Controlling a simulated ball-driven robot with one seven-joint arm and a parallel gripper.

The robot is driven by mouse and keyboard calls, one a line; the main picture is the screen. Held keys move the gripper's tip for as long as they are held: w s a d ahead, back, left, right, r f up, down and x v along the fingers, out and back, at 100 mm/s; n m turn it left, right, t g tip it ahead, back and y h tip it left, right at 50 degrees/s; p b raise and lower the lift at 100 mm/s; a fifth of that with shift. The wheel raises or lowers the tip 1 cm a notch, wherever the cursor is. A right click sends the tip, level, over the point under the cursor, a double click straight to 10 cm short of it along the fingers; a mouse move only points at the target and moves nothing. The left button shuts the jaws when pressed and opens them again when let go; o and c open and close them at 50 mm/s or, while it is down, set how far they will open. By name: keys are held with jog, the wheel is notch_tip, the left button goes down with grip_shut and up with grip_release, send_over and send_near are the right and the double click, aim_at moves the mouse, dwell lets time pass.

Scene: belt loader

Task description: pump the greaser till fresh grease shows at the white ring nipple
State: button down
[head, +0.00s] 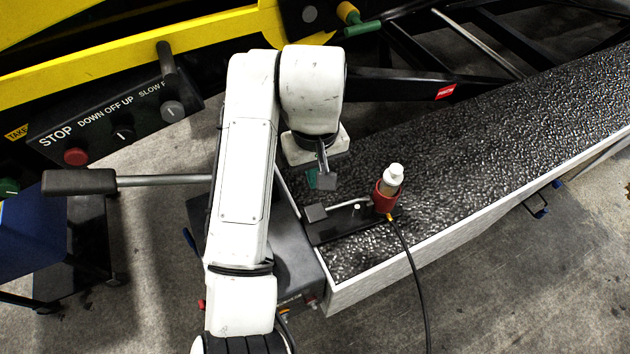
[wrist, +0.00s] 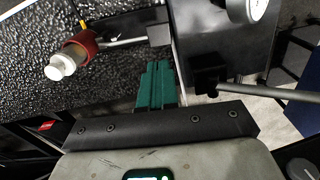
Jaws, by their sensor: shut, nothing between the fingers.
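The greaser (head: 388,195) is a red body with a white cap on a dark base plate, standing on the speckled top of a long box. Its metal lever ends in a grey block pad (head: 315,213) to the left. In the wrist view the greaser (wrist: 78,50) is at upper left, with the pad (wrist: 159,35) at top centre. My gripper (head: 322,181) is shut and empty, above and just behind the pad in the head view, apart from it. Its green fingers (wrist: 157,86) are together in the wrist view. I cannot make out the white ring nipple or any grease.
A black hose (head: 412,270) runs from the greaser over the box's front edge. A control panel (head: 115,118) with a red stop button is at left. A long rod with a dark grip (head: 80,182) passes behind my arm. The speckled box top (head: 500,130) is clear to the right.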

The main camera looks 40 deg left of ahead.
aim_at(315, 213)
notch_tip(315, 213, down, 12)
jog(key=shift+f, duration=0.1)
dwell(0.5)
